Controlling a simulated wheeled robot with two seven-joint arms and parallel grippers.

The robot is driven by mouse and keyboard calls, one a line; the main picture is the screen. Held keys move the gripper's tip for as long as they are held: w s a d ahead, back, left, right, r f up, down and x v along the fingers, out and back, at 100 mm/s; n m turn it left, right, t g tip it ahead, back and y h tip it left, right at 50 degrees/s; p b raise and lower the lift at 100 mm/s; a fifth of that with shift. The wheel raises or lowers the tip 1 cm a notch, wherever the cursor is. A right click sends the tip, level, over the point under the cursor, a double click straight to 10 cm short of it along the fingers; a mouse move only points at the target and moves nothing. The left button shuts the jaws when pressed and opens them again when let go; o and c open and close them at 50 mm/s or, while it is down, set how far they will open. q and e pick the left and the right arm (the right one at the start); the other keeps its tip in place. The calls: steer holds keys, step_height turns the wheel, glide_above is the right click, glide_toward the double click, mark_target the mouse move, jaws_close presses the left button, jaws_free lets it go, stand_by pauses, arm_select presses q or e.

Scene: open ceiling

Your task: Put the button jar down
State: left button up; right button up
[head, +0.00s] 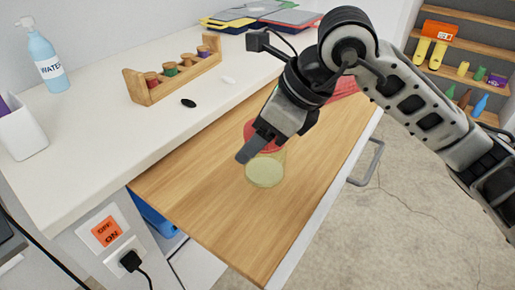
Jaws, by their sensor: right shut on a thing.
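The button jar (265,171) is a see-through yellowish jar with a red part at its top. It is at the wooden pull-out board (205,186), below the white counter's level. My right gripper (255,146) comes in from the upper right and is shut on the jar near its top. The gripper hides part of the jar. I cannot tell whether the jar's base touches the board. My left gripper is not in view.
A wooden peg rack (172,80), a black oval thing (188,103), a water bottle (45,58) and a white cup (22,132) are on the white counter (100,125). The board's near left part is bare. A grey handle (370,165) sticks out at its right.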

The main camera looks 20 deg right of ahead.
step_height(320, 180, down, 3)
steer(key=shift+w+d+f, duration=0.1)
steer(key=shift+w+f, duration=0.05)
steer(key=shift+f, duration=0.05)
steer(key=shift+f, duration=0.15)
steer(key=o, duration=1.2)
steer(key=shift+o, duration=0.2)
